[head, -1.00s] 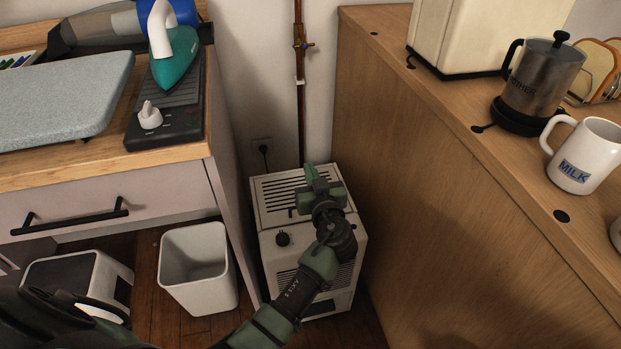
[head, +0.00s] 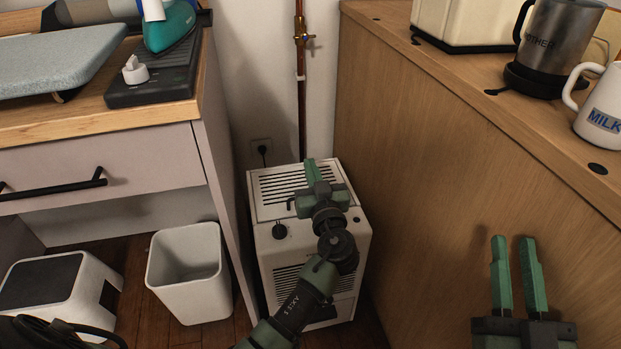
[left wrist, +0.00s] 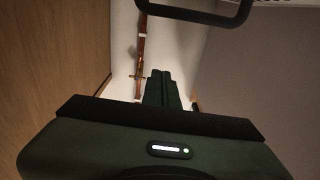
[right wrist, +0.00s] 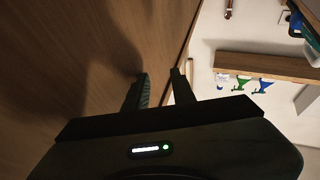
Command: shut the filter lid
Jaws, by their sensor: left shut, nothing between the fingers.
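The white slatted unit (head: 310,250) stands on the floor in the gap between two counters. Its slatted top panel, which looks like the filter lid (head: 268,207), appears to lie about flat on top; my left gripper hides part of it. My left gripper (head: 311,166) is shut and empty over the top of the unit; I cannot tell whether it touches the lid. Its closed fingers show in the left wrist view (left wrist: 160,74), where the lid is not visible. My right gripper (head: 513,240) is open and empty, in front of the right counter's wooden side.
The right counter's wooden panel (head: 410,150) stands close to the unit's right. The left counter's side and a white bin (head: 187,270) are on its left. A copper pipe with a valve (head: 302,40) runs down the wall behind. A mug (head: 602,105) stands on the right counter.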

